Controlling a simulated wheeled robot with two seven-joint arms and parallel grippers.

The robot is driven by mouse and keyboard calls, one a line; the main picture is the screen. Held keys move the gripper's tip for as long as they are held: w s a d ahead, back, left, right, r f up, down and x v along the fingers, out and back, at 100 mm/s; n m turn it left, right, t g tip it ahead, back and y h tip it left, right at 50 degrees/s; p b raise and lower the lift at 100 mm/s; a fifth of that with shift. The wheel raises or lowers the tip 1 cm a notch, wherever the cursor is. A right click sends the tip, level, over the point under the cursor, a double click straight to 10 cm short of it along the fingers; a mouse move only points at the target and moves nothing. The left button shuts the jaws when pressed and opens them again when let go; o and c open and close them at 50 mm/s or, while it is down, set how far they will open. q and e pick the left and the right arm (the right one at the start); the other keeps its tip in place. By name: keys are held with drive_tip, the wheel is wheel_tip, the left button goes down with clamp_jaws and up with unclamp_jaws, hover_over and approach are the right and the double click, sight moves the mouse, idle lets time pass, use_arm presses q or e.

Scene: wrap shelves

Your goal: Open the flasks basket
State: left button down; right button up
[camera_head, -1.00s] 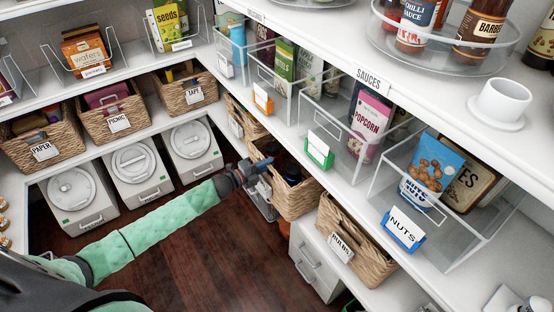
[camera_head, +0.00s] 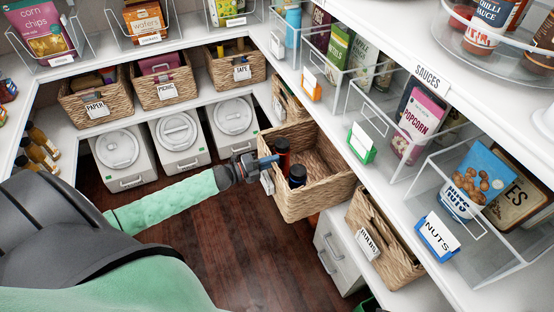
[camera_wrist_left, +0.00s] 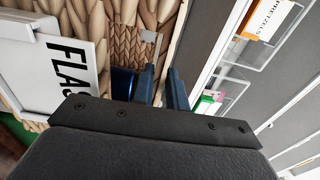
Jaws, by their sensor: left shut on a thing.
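The flasks basket (camera_head: 322,200) is a woven basket on the lower right shelf. It is pulled out from the shelf row, and its inside shows, with dark flasks (camera_head: 298,176) at its front end and bare weave behind. My left gripper (camera_head: 266,161) is at the basket's front wall. In the left wrist view its blue fingers (camera_wrist_left: 161,88) are close together at the woven front (camera_wrist_left: 118,35), beside a white label (camera_wrist_left: 62,62) reading "FLAS". It is shut on the basket; the exact grip point is partly hidden. My right gripper is not in view.
The bulbs basket (camera_head: 382,240) stands just right of the flasks basket, and another woven basket (camera_head: 290,104) is behind it. Clear bins such as the nuts bin (camera_head: 478,235) sit on the shelf above. The dark wood floor (camera_head: 235,250) in front is free.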

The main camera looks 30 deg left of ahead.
use_arm(q)
drive_tip(key=shift+a, duration=0.1)
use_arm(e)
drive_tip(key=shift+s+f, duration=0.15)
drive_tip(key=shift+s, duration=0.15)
use_arm(q)
drive_tip(key=c, duration=1.4)
unclamp_jaws()
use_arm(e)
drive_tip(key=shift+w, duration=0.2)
use_arm(q)
drive_tip(key=shift+s, duration=0.1)
